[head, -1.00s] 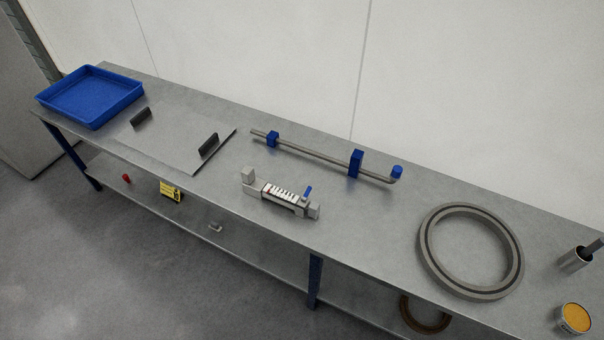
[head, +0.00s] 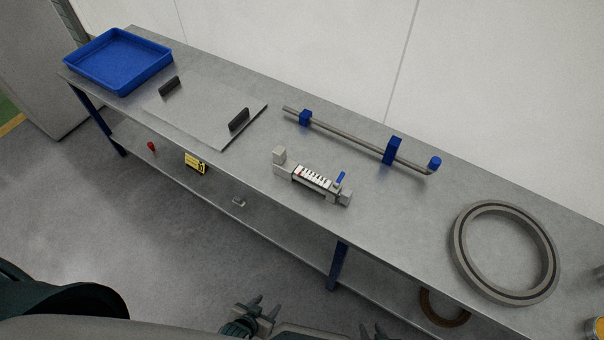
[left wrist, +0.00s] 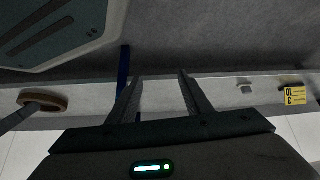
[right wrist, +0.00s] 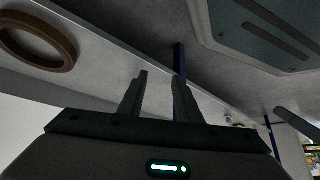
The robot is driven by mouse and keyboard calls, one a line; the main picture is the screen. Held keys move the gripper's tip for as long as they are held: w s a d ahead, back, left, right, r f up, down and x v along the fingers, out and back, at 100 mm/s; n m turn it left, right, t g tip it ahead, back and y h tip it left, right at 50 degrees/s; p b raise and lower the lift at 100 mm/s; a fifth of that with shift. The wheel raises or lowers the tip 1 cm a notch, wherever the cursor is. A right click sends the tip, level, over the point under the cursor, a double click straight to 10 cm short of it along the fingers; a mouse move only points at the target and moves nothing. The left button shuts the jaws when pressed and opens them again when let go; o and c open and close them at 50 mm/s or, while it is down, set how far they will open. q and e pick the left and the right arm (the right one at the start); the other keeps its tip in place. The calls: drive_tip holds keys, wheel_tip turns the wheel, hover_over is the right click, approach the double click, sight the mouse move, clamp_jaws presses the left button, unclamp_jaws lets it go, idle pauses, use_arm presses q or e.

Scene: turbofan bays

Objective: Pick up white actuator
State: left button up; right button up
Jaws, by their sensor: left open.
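The white actuator (head: 312,179) lies on the metal workbench in the head view, right of centre. It has a pale block at its left end, a striped label and a small blue lever near its right end. My left gripper (head: 265,307) is at the bottom of the head view, well in front of the bench and apart from the actuator. Its fingers are spread and empty in the left wrist view (left wrist: 160,76). My right gripper (head: 372,331) shows at the bottom edge, further right. Its fingers are apart and empty in the right wrist view (right wrist: 160,76).
The workbench (head: 400,235) also carries a blue tray (head: 118,62), a flat plate with dark handles (head: 205,112), a pipe with blue clamps (head: 350,137) and a grey ring (head: 505,250). A yellow box (head: 195,163) and a brown ring (head: 445,308) are on the lower shelf.

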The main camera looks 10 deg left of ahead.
use_arm(q)
drive_tip(key=w+a+r+t+b, duration=0.2)
drive_tip(key=w+a+r+b, duration=0.25)
drive_tip(key=w, duration=0.45)
drive_tip(key=m+t+h+b, duration=0.2)
drive_tip(key=t+h+b, duration=0.2)
drive_tip(key=t+b, duration=0.5)
approach(276, 157)
drive_tip(key=s+a+g+b, duration=0.1)
drive_tip(key=s, duration=0.1)
drive_tip(key=shift+w+r, duration=0.2)
drive_tip(key=shift+r, duration=0.2)
use_arm(e)
wheel_tip(276, 157, up, 15)
drive_tip(key=s+d+g, duration=0.1)
drive_tip(key=g, duration=0.1)
drive_tip(key=shift+s+d, duration=0.15)
drive_tip(key=shift+d, duration=0.1)
drive_tip(key=shift+f, duration=0.1)
use_arm(q)
drive_tip(key=x, duration=1.1)
drive_tip(key=shift+w+d, duration=0.15)
drive_tip(key=shift+w, duration=0.1)
drive_tip(key=shift+w+d, duration=0.15)
drive_tip(key=shift+w, duration=0.15)
use_arm(e)
drive_tip(key=shift+a, duration=0.25)
